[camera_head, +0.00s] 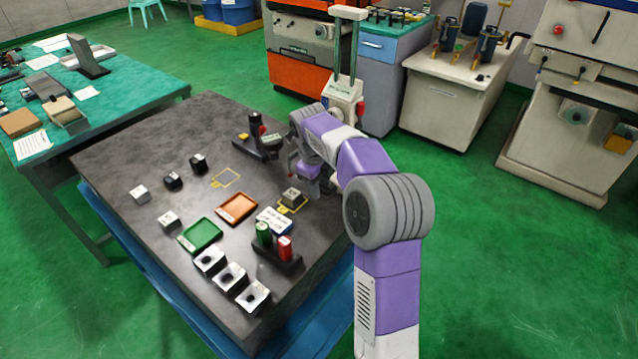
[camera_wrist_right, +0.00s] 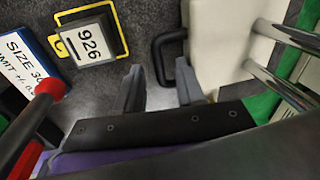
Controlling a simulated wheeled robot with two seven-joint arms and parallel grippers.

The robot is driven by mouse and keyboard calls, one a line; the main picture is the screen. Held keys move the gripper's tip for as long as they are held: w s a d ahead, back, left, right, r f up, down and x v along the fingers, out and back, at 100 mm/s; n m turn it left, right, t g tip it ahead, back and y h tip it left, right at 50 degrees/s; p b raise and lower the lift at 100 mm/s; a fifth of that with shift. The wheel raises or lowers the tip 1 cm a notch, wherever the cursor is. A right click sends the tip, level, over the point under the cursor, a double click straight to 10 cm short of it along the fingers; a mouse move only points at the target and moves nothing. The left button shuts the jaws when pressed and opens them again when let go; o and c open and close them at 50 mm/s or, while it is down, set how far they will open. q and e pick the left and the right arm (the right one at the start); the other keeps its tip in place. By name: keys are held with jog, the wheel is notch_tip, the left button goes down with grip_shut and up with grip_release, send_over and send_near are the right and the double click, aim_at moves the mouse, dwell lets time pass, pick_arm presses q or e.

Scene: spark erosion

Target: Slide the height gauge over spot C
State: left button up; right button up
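The height gauge (camera_head: 345,95), as I take it, has a pale body, red knobs and a tall twin column with a white top bar. It stands at the far right side of the dark table, partly hidden behind my right arm. In the right wrist view a pale body with two bright rods (camera_wrist_right: 282,62) fills the right, with a black loop handle (camera_wrist_right: 163,50) on its left. My right gripper (camera_wrist_right: 157,85) is open, its two fingers apart just short of the handle. A yellow-outlined spot (camera_head: 226,179) on the table is empty; I cannot read its letter. My left gripper is out of view.
Green (camera_head: 201,235) and orange (camera_head: 237,208) trays, a rack with green and red cylinders (camera_head: 277,254), and several small blocks occupy the table. A black stand (camera_head: 256,147) is at the back.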

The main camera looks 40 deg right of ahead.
notch_tip(320, 180, up, 7)
jog(key=a+p, duration=0.1)
jog(key=p, duration=0.1)
jog(key=shift+s+r, duration=0.15)
jog(key=shift+r, duration=0.05)
jog(key=shift+a, duration=0.1)
dwell(0.3)
